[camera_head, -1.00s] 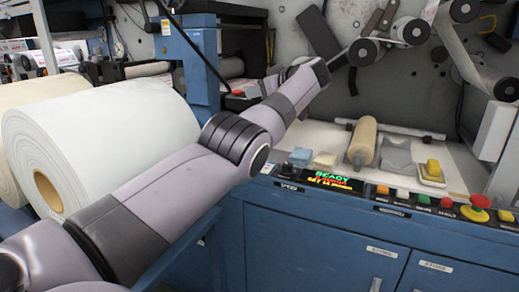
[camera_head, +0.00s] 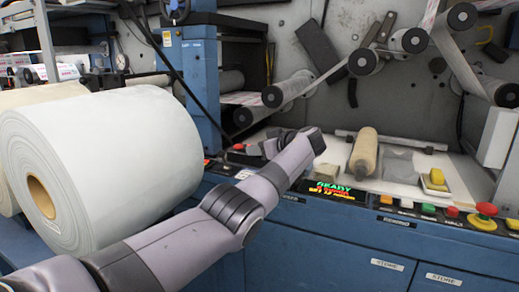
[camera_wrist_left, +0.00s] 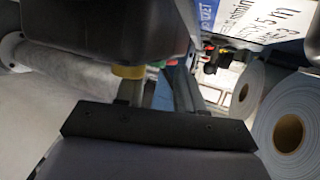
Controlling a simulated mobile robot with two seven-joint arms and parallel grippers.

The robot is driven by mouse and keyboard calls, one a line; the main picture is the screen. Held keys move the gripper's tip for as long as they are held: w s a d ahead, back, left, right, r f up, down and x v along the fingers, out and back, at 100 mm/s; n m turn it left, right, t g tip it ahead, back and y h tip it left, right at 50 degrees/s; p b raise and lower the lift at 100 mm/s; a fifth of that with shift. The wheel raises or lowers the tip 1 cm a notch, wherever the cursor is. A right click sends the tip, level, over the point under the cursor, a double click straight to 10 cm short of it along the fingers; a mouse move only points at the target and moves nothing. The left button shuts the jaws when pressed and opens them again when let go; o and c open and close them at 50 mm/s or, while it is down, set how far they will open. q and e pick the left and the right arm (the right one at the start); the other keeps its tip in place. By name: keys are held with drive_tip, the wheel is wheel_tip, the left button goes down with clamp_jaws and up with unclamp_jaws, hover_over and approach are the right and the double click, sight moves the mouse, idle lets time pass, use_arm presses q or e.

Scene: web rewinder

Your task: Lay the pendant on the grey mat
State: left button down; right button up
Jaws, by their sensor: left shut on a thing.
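The pendant (camera_head: 238,147) shows only as a small part with a red button, at the lower end of a black cable in the head view. My left gripper (camera_head: 254,151) is shut on it, low over the back left of the console; my wrist partly hides both. In the left wrist view a dark rounded body (camera_wrist_left: 110,28) and a yellow part (camera_wrist_left: 128,71) lie beyond my gripper; I cannot tell how they belong together. The grey mat (camera_head: 397,162) lies flat on the pale worktop, right of the brown roller and apart from the pendant. My right gripper is not in view.
A brown roller (camera_head: 364,152) lies left of the mat, and a yellow block (camera_head: 437,177) sits right of it. The console's front edge carries a lit display (camera_head: 338,191) and a red mushroom button (camera_head: 485,209). A large white roll (camera_head: 120,150) stands at left.

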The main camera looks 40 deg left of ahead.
use_arm(q)
drive_tip(key=shift+r, duration=0.2)
drive_tip(key=c, duration=1.1)
unclamp_jaws()
drive_tip(key=shift+f, duration=0.25)
drive_tip(key=o, duration=0.4)
drive_tip(key=shift+r, duration=0.2)
drive_tip(key=shift+d+r, duration=0.2)
drive_tip(key=shift+d, duration=0.4)
drive_tip(key=v, duration=1)
drive_tip(key=shift+s+d+r+p, duration=0.1)
drive_tip(key=shift+d+r+p, duration=0.05)
drive_tip(key=shift+d+p, duration=0.2)
